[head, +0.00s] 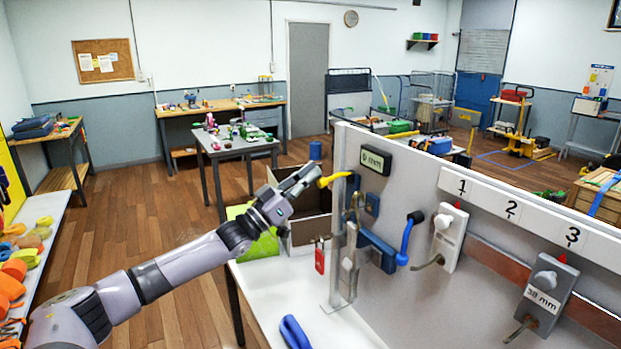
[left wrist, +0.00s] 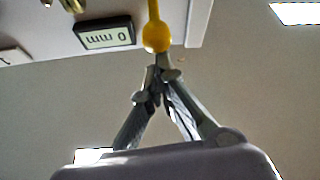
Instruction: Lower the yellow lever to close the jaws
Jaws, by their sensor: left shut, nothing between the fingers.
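A display (head: 376,160) on the panel reads 0 mm, and also shows in the left wrist view (left wrist: 104,35). The jaws are hard to make out. My right gripper is not in view.
A red padlock (head: 320,257) hangs near the post. An open brown box (head: 305,230) stands behind.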

